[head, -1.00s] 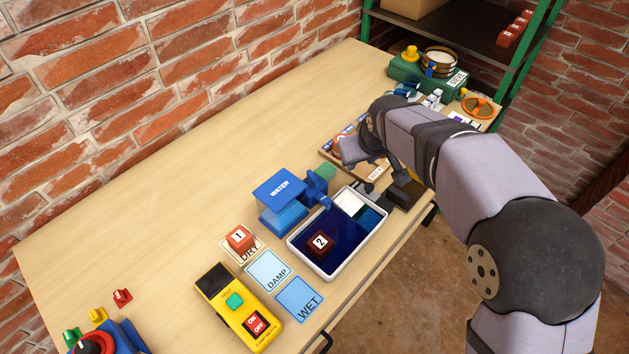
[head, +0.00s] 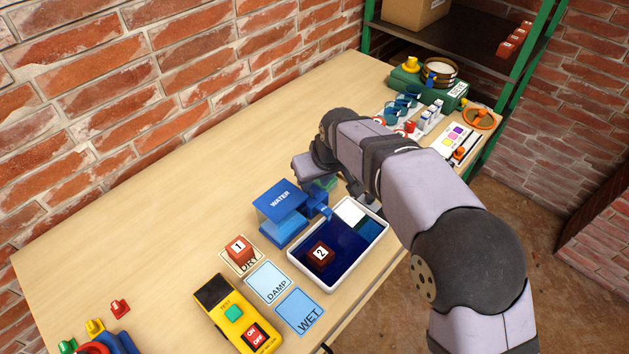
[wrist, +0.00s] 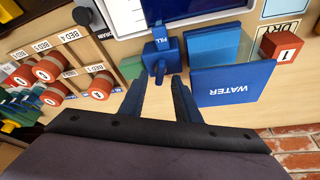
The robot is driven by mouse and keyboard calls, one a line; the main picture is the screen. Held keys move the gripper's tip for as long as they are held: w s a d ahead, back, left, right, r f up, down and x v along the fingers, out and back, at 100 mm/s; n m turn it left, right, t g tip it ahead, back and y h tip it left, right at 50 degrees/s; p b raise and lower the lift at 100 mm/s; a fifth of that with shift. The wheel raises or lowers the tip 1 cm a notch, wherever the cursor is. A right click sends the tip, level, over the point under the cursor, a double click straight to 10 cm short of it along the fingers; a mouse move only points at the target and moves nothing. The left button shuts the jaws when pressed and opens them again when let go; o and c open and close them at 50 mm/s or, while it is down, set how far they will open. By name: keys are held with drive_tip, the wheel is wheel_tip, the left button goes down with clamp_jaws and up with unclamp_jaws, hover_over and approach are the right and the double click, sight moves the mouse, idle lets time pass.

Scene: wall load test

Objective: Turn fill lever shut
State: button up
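The blue fill lever (wrist: 160,46), marked FILL, sits beside the blue WATER tank (wrist: 232,84), at the edge of the white-rimmed tray (head: 294,263). In the wrist view a narrow blue part of it points toward my gripper (wrist: 159,84). My gripper is open, its two fingers pointing at the lever with one tip on each side. I cannot tell whether they touch it. In the head view the tank (head: 281,203) shows clearly, while my arm's end hides the fingers and part of the lever. The tray holds dark blue water and a red brick marked 2 (head: 320,253).
A red brick marked 1 (head: 239,249) stands on the DRY card, beside the DAMP card (head: 269,282) and WET card (head: 300,311). A yellow tester (head: 237,315) lies in front. Several numbered red bricks by BED labels (wrist: 48,68) are left in the wrist view.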

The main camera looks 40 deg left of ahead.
drive_tip(key=shift+x, duration=0.95)
clamp_jaws()
drive_tip(key=shift+m+p, duration=0.3)
drive_tip(key=shift+m, duration=0.1)
drive_tip(key=m+t, duration=0.1)
drive_tip(key=m, duration=0.1)
drive_tip(key=shift+s+a+m+h, duration=0.1)
drive_tip(key=shift+s+m+h, duration=0.05)
drive_tip(key=shift+m+h, duration=0.15)
drive_tip(key=m+t+h, duration=0.1)
drive_tip(key=m, duration=0.3)
drive_tip(key=shift+s+a+m, duration=0.1)
drive_tip(key=shift+a+m, duration=0.05)
drive_tip(key=shift+m, duration=0.15)
drive_tip(key=m+h+p, duration=0.1)
drive_tip(key=m, duration=0.2)
drive_tip(key=shift+a+r+t+h, duration=0.1)
drive_tip(key=shift+t+h, duration=0.2)
drive_tip(key=shift+t, duration=0.1)
drive_tip(key=shift+m+h+p, duration=0.4)
drive_tip(key=shift+m+p, duration=0.25)
drive_tip(key=shift+m, duration=0.55)
